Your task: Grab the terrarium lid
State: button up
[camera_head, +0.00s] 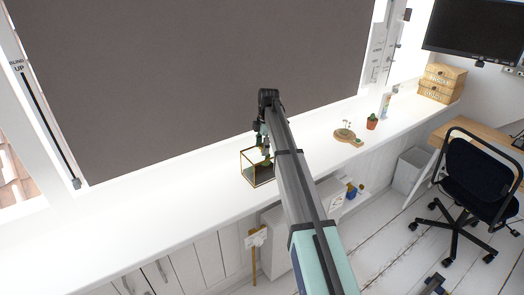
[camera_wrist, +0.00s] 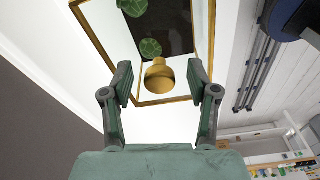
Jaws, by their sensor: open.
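The gold-framed glass terrarium (camera_head: 258,177) stands on the white counter, partly hidden by my arm. In the wrist view its gold frame (camera_wrist: 92,37) shows green leaves and dark soil inside. The terrarium lid's round gold knob (camera_wrist: 158,80) is near the frame's close edge. My gripper (camera_wrist: 160,78) is open, with one finger on each side of the knob in the picture. No contact shows, and I cannot tell how far the fingertips are from the knob. In the head view my gripper (camera_head: 262,143) is over the terrarium.
A dark blind (camera_head: 190,75) rises behind the counter (camera_head: 130,205). Right of my arm stand a small plant on a wooden board (camera_head: 346,136) and a potted cactus (camera_head: 372,122). Wooden boxes (camera_head: 441,83) are at the far right. The counter left of the terrarium is clear.

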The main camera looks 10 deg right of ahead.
grip_shut()
jog(key=shift+r, duration=0.15)
